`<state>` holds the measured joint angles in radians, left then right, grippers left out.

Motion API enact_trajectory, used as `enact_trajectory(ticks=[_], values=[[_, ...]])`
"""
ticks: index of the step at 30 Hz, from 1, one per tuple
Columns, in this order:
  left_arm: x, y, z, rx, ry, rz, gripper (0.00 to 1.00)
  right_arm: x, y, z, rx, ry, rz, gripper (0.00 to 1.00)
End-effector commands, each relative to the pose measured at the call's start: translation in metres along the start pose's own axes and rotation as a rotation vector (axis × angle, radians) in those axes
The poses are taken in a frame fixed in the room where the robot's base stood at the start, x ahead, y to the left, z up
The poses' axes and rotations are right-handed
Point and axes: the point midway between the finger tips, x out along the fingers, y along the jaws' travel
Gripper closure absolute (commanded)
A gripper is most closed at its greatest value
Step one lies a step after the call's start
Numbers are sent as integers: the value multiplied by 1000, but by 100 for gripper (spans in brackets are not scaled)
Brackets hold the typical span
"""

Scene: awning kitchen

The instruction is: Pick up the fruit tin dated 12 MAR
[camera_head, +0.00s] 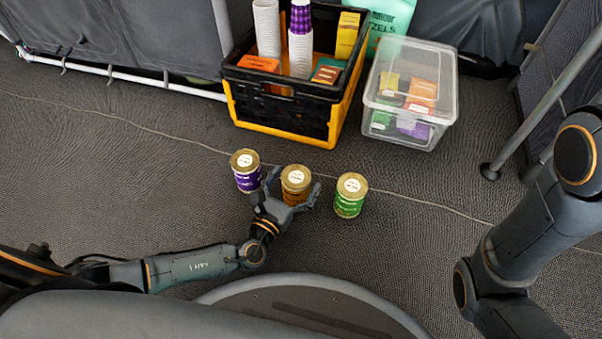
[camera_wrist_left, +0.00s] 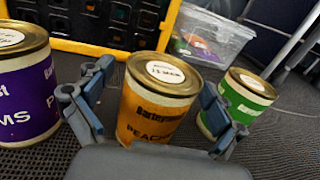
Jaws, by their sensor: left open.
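Three tins stand upright in a row on the grey floor: a purple one (camera_head: 246,171), an orange one (camera_head: 295,184) and a green one (camera_head: 350,195). Each has a gold rim and a round white label on its lid; the dates are too small to read. In the left wrist view the orange tin (camera_wrist_left: 155,100) reads "PEAC…", with the purple tin (camera_wrist_left: 25,85) to its left and the green tin (camera_wrist_left: 240,105) to its right. My left gripper (camera_head: 290,190) is open, its fingers either side of the orange tin. Contact cannot be told. My right gripper is out of view.
A black and yellow crate (camera_head: 282,130) with cups and boxes stands behind the tins. A clear plastic bin (camera_head: 410,131) with small boxes is to its right. A thin cord (camera_head: 440,206) crosses the floor. Floor left of the tins is clear.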

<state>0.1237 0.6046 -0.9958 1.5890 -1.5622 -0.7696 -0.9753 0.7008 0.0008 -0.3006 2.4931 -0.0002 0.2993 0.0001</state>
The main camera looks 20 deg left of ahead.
Motion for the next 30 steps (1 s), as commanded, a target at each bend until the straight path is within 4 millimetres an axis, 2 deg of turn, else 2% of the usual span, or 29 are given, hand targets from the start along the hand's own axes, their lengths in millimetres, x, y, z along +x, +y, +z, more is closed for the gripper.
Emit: enact_trajectory(ticks=[7,8,19,30], values=[[-2,-1,0,0,1,0,6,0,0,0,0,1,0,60],[-2,-1,0,0,1,0,10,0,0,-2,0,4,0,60],[-1,-1,0,0,0,1,85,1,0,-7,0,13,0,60],[0,-1,6,-1,-4,1,86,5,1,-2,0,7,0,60]])
